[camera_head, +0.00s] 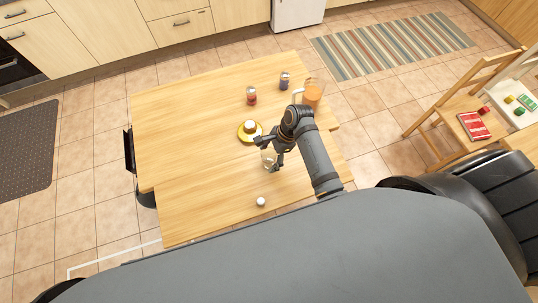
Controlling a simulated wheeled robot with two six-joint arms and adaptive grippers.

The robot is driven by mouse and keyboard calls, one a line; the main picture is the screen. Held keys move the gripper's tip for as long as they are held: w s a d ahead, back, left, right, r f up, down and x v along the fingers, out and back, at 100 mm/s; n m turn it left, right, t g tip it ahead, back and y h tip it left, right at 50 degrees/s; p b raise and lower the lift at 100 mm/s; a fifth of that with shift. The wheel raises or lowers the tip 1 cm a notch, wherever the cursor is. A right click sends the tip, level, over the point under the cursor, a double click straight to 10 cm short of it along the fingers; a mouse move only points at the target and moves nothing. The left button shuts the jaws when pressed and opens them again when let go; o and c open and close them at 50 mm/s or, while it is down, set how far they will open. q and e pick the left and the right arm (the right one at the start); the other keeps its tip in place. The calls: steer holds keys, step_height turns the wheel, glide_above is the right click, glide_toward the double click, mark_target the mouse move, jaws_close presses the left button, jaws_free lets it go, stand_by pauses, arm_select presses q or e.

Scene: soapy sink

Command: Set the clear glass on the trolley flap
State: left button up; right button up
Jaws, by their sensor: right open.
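A small clear glass (268,160) stands on the wooden top, partly hidden by my right gripper. My right gripper (269,152) is open, its fingers around or just beside the glass; I cannot tell whether they touch it. The wooden top has a far section (180,115) and a near section (200,205), with a slanting seam between them. I cannot tell for certain which part is the trolley flap. My left gripper is not in view.
A yellow saucer (241,137) with a whitish item on it sits just behind the gripper. A red-brown shaker (251,97), a dark blue shaker (284,82) and an orange jug (312,95) stand farther back. A small white round object (261,201) lies in front. The left side is clear.

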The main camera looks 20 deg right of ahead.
steer(key=shift+b+v, duration=0.3)
steer(key=shift+v, duration=0.8)
steer(key=v, duration=0.4)
steer(key=shift+w+b, duration=0.1)
steer(key=shift+b, duration=0.2)
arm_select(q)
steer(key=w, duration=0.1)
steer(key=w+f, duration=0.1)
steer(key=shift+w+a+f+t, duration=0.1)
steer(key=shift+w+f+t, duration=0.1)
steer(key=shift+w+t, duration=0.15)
arm_select(e)
steer(key=v, duration=0.6)
steer(key=shift+a, duration=0.1)
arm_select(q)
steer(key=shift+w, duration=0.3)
arm_select(e)
steer(key=shift+f, duration=0.1)
